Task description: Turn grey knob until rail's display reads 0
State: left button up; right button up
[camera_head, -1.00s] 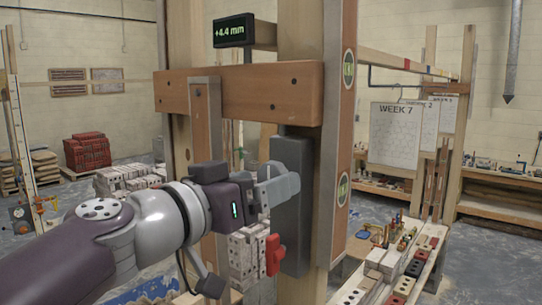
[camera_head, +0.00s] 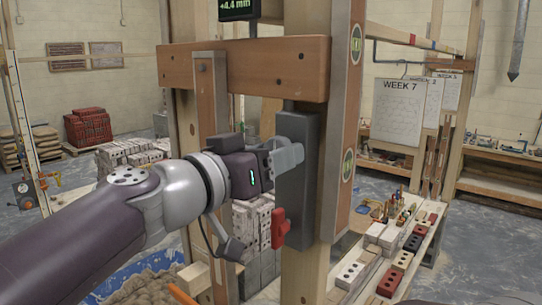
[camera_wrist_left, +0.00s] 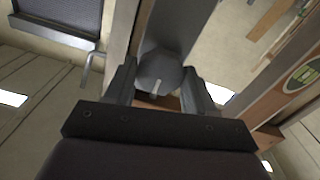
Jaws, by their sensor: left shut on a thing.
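The display (camera_head: 237,6) at the top of the head view is partly cut off by the frame edge and reads +4.4 mm in green. The wooden rail (camera_head: 245,66) runs across the posts below it. A dark grey housing (camera_head: 297,190) is on the post under the rail. My left gripper (camera_head: 286,157) is at the upper part of this housing, its fingers hiding the knob in the head view. In the left wrist view the grey knob (camera_wrist_left: 160,70), with a pale mark, sits between the two fingers, which are shut on it. My right gripper is not in view.
A red handle (camera_head: 280,228) sticks out of the housing just below my left gripper. Wooden posts stand on both sides. A bench with several bricks (camera_head: 403,260) is at the right. Blocks (camera_head: 255,235) are stacked behind my left arm.

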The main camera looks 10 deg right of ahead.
pick_arm(q)
jog(key=shift+f+n+b, duration=0.15)
jog(key=shift+n+b, duration=1.1)
jog(key=shift+n, duration=11.45)
jog(key=shift+n, duration=0.3)
jog(key=o, duration=1)
jog(key=shift+w, duration=0.1)
jog(key=shift+o, duration=0.2)
